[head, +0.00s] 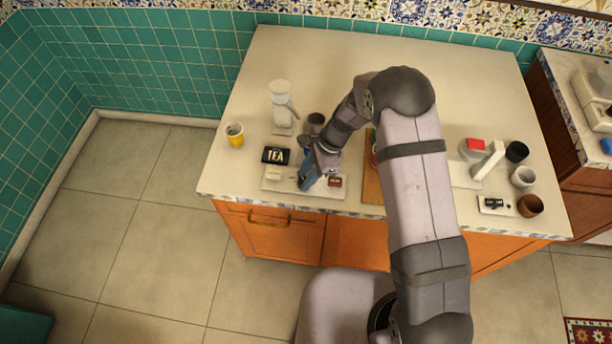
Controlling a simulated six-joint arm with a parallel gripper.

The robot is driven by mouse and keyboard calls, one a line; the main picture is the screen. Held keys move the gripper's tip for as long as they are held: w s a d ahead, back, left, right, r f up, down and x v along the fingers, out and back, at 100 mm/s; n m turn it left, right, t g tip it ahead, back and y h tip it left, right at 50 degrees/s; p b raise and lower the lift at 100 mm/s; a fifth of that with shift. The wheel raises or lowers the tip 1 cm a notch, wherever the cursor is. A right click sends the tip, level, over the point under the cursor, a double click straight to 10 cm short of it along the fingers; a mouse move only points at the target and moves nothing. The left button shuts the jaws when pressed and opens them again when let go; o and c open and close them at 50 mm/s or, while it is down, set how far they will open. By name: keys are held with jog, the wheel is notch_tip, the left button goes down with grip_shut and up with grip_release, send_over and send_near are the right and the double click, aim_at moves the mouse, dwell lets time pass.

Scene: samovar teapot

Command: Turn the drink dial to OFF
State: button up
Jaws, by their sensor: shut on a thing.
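A pale control panel (282,188) lies near the front edge of the counter. A black display (275,156) at its back left reads TEA. My gripper (305,184) is down at the middle of the panel, its blue-grey fingers shut on what appears to be the drink dial. The dial itself is hidden by the fingers, so its pointing cannot be seen. A small light block (272,174) is on the panel to the left of my gripper. A small dark red piece (335,182) is to its right.
A dark cup (316,121) is behind my gripper. A wooden board (372,188) lies to the right, partly behind my arm. Several cups, including a brown one (530,206), stand farther right.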

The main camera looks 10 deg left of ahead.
jog(key=n+b, duration=0.1)
jog(key=n, duration=0.1)
jog(key=n+g+h+b, duration=0.1)
jog(key=n, duration=0.2)
jog(key=shift+w+a+f+g+b, duration=0.1)
jog(key=shift+w+f+g+b, duration=0.1)
jog(key=shift+g+b, duration=0.15)
jog(key=n+b, duration=0.1)
jog(key=n, duration=0.1)
jog(key=n+h+b, duration=0.1)
jog(key=n, duration=0.1)
jog(key=shift+a+r+g, duration=0.15)
jog(key=shift+r+g, duration=0.05)
jog(key=shift+g, duration=0.15)
jog(key=shift+n, duration=0.4)
jog(key=o, duration=1)
jog(key=shift+h, duration=0.3)
jog(key=b+v, duration=0.2)
jog(key=v, duration=0.5)
jog(key=shift+w+r, duration=0.15)
